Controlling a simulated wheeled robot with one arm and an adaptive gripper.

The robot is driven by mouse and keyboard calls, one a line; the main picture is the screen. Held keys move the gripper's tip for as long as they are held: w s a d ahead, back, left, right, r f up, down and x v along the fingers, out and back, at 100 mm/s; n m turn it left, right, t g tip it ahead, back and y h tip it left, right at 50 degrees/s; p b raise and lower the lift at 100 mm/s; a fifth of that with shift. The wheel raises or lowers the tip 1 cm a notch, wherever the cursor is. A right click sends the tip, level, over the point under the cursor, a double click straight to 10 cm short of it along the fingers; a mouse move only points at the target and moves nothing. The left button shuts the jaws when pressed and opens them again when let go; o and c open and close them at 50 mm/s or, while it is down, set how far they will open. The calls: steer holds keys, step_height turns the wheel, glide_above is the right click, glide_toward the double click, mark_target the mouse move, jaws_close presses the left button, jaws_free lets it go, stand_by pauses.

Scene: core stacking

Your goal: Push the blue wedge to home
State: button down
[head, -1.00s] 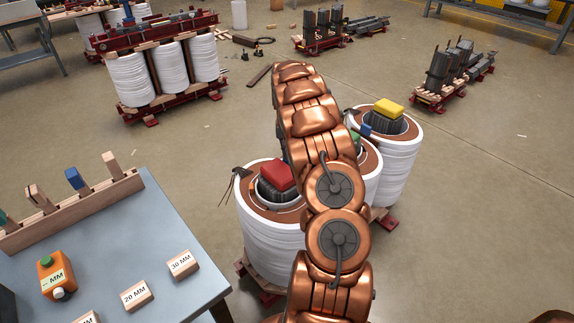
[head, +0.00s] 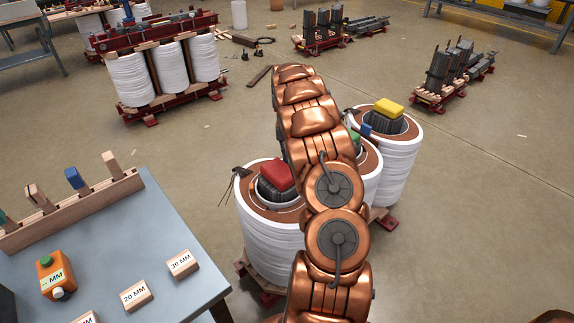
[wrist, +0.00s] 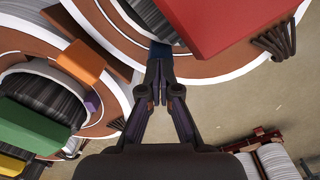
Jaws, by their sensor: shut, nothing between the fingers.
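A dark blue wedge (wrist: 160,50) shows in the wrist view at the gap between the black ribbed core and the brown ring of the red-capped coil. My gripper (wrist: 157,84) is shut and empty, with its narrow tips pointing at the wedge and seeming to touch it. How deep the wedge sits is hard to tell. In the head view my copper arm hides the gripper and this wedge. The red block (head: 276,176) sits on the core of the nearest coil (head: 268,245); it also shows large in the wrist view (wrist: 215,25).
A green block (wrist: 35,125) and a yellow block (head: 389,108) top the other coils. An orange block (wrist: 82,62) lies between coils, with a purple piece (wrist: 92,103) nearby. A blue piece (head: 367,130) sits by the yellow-topped coil. A blue-grey table (head: 175,225) stands left.

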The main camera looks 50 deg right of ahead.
steer(key=shift+f+b, duration=0.3)
steer(key=shift+f, duration=1.2)
steer(key=shift+r, duration=0.1)
steer(key=shift+r+p, duration=0.4)
steer(key=shift+r, duration=2.1)
